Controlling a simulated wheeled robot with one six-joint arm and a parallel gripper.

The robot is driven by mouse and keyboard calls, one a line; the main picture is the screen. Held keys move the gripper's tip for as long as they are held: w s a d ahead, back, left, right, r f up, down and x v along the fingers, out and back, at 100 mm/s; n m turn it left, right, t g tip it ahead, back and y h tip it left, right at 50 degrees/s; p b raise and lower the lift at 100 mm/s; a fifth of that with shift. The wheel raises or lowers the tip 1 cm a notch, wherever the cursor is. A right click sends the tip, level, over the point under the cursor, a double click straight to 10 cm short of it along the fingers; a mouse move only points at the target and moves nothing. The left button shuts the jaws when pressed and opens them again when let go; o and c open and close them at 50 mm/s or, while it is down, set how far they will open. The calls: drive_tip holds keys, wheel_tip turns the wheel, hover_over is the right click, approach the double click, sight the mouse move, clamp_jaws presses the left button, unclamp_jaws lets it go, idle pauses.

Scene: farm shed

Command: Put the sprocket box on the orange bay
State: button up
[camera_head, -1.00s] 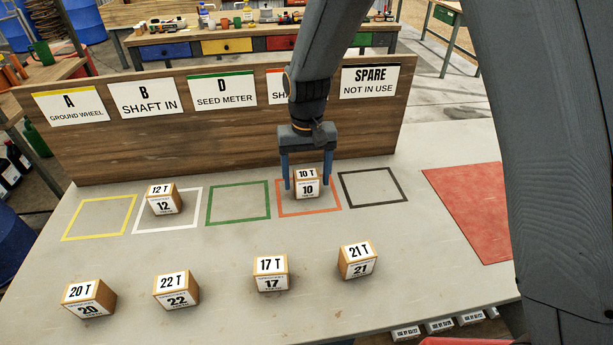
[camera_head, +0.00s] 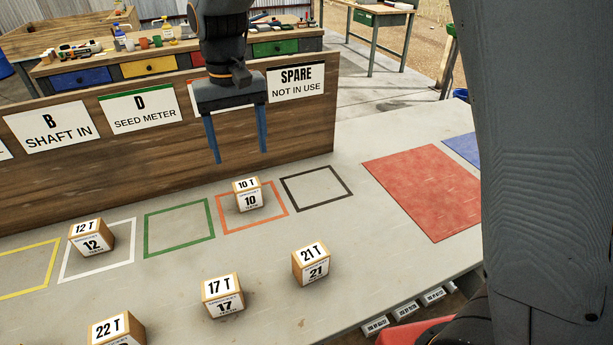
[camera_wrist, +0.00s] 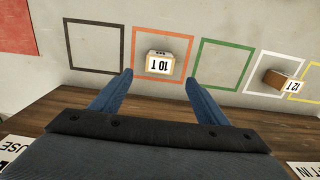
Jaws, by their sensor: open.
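The 10 T sprocket box (camera_head: 248,196) sits upright inside the orange bay (camera_head: 283,210), a square outline on the table. My gripper (camera_head: 239,157) is open and empty, raised above and behind the box, apart from it. The wrist view shows the 10 T box (camera_wrist: 157,62) inside the orange outline (camera_wrist: 134,48), beyond and between my open fingers (camera_wrist: 156,92). My wrist covers the sign behind the orange bay.
The 12 T box (camera_head: 92,238) sits in the white bay (camera_head: 126,263). The green bay (camera_head: 150,250) and black bay (camera_head: 349,190) are empty. Boxes 17 T (camera_head: 223,296), 21 T (camera_head: 311,264) and 22 T (camera_head: 116,330) stand in front. A wooden sign board (camera_head: 170,175) stands behind the bays.

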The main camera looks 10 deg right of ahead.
drive_tip(key=s+d+f+m, duration=0.1)
drive_tip(key=s+d+f, duration=0.1)
drive_tip(key=s+d, duration=0.3)
drive_tip(key=s+d+f+m, duration=0.1)
drive_tip(key=s+d+f, duration=0.2)
drive_tip(key=d, duration=0.8)
drive_tip(key=s+d+f+m, duration=0.1)
drive_tip(key=s+d+f, duration=0.2)
drive_tip(key=s+d, duration=0.4)
drive_tip(key=shift+s+d+t, duration=0.15)
drive_tip(key=shift+d+t, duration=0.25)
drive_tip(key=shift+d, duration=0.7)
